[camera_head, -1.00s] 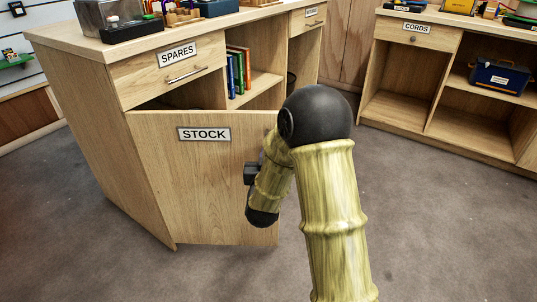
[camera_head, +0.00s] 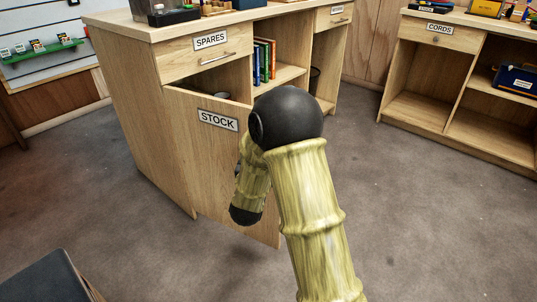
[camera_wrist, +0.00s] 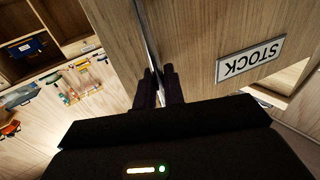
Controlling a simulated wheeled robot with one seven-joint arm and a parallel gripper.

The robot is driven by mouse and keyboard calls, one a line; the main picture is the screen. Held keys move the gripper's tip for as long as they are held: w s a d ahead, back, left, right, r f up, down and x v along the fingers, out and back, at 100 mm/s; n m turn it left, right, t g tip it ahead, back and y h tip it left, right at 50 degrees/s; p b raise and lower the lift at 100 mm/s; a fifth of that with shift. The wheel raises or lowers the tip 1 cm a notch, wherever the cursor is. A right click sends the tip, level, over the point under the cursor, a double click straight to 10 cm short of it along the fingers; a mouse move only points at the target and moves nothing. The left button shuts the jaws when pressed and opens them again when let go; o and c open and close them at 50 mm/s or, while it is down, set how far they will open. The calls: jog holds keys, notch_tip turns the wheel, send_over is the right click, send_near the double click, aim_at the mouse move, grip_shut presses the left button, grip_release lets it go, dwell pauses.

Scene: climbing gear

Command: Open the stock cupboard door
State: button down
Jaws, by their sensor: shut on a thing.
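The stock cupboard door (camera_head: 208,160) carries a STOCK label and stands partly open, swung out from the cabinet, with its left edge at the hinge side. A dark gap and part of the inside show above it. In the wrist view the door (camera_wrist: 200,45) fills the upper middle with its label upside down. My gripper (camera_wrist: 160,84) is shut on the door's handle (camera_wrist: 148,40), a thin metal bar beside the fingers. In the head view my arm hides the gripper and the handle.
The SPARES drawer (camera_head: 207,47) above the door is shut. Books (camera_head: 263,60) stand on the open shelf to its right. The CORDS cabinet (camera_head: 410,80) stands at the right. A dark grey object (camera_head: 50,280) is at the lower left. Grey floor (camera_head: 400,210) is clear at the right.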

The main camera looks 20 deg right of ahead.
jog(key=shift+s+a, duration=0.2)
jog(key=shift+a, duration=0.25)
jog(key=shift+s+a, duration=0.2)
jog(key=shift+a, duration=0.25)
jog(key=c, duration=1.7)
grip_release()
jog(key=shift+d, duration=0.15)
jog(key=shift+s, duration=0.1)
